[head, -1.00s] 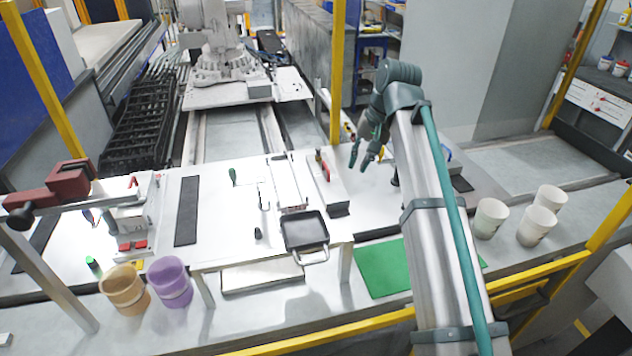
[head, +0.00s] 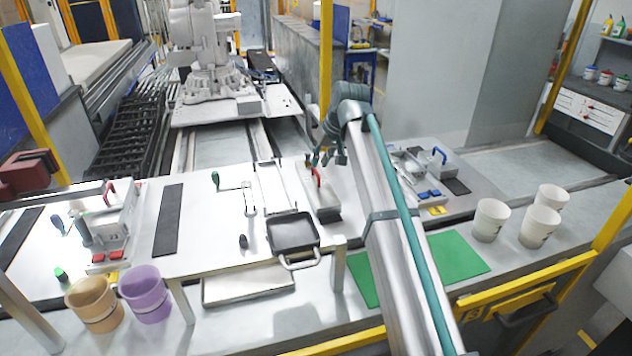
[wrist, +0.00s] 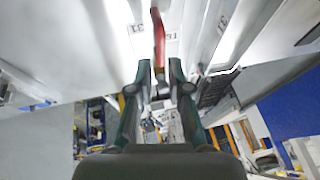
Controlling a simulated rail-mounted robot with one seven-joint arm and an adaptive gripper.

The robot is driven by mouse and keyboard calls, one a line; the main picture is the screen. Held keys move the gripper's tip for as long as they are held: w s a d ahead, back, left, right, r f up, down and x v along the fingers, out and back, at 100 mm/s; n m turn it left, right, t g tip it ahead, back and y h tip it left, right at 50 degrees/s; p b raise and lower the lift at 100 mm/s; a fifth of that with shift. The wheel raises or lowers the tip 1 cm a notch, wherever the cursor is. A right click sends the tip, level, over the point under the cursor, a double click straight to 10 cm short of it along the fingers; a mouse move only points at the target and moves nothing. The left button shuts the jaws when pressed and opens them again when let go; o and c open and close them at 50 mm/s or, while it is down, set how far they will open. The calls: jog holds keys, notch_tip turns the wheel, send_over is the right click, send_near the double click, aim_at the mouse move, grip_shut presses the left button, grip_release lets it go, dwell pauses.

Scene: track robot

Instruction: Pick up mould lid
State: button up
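The mould lid seems to be the grey block with a red handle (head: 317,178) on the white table, right of the black pan. My gripper (head: 328,158) is right at this handle in the head view, and the arm hides part of the spot. In the wrist view the red handle (wrist: 158,38) stands upright in line with the gap between my fingertips (wrist: 160,72). The fingers are apart on either side, with a visible gap. I cannot tell whether they touch the handle.
A black pan (head: 293,233) is on the table left of the lid. A fixture with a blue handle (head: 440,156) is to the right, and another with a red handle (head: 108,190) to the left. A green mat (head: 450,258) and white cups (head: 490,220) are at front right.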

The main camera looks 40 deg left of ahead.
aim_at(315, 168)
jog(key=shift+p+x, duration=1)
jog(key=shift+x, duration=1.6)
jog(key=shift+s, duration=0.1)
grip_shut()
